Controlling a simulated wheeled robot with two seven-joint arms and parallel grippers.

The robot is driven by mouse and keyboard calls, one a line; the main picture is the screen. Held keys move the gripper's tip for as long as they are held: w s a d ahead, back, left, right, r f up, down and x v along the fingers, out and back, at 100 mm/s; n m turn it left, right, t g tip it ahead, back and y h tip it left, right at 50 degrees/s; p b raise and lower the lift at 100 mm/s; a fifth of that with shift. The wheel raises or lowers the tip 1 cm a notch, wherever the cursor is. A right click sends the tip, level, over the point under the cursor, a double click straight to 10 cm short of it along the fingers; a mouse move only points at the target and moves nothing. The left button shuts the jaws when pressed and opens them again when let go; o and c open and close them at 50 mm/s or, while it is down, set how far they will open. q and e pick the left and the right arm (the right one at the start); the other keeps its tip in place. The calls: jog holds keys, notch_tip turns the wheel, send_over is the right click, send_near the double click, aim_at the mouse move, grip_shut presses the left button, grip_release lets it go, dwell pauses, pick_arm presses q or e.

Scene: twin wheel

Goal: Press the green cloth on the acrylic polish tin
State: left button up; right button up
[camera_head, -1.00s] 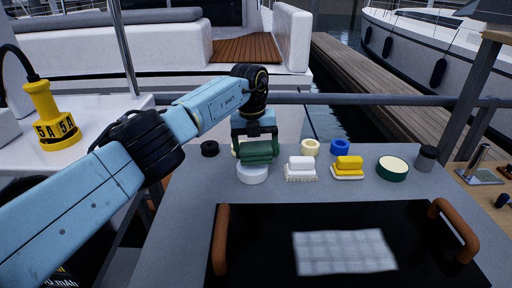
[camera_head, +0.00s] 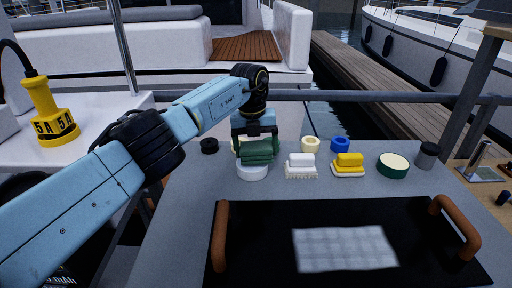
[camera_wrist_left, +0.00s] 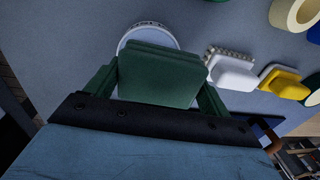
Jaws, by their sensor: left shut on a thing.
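My left gripper (camera_head: 257,146) is shut on the folded green cloth (camera_head: 257,156), which sits between its green fingers. The cloth is held right over a low round white tin (camera_head: 252,174), covering its back part in the head view. In the left wrist view the cloth (camera_wrist_left: 160,75) hides most of the tin, and the tin's pale rim (camera_wrist_left: 146,29) shows past its far edge. I cannot tell whether cloth and tin touch. The tin's label cannot be read. My right gripper is not in view.
Right of the tin stand a white brush (camera_head: 301,166), a yellow brush (camera_head: 348,165), cream and blue rings, a green-sided round tin (camera_head: 393,167) and a grey cylinder (camera_head: 428,155). A black tray (camera_head: 260,235) with brown handles and a pale checked cloth (camera_head: 345,249) lies in front.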

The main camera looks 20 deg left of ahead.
pick_arm(q)
jog(key=shift+f, duration=0.5)
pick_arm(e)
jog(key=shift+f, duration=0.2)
pick_arm(q)
jog(key=shift+f, duration=0.1)
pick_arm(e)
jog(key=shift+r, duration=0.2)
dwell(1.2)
pick_arm(q)
jog(key=shift+r+p, duration=1.2)
jog(key=shift+r, duration=0.2)
notch_tip(320, 180, up, 3)
jog(key=p, duration=0.3)
jog(key=shift+r, duration=0.2)
jog(key=shift+r+p, duration=0.4)
jog(key=shift+r, duration=0.05)
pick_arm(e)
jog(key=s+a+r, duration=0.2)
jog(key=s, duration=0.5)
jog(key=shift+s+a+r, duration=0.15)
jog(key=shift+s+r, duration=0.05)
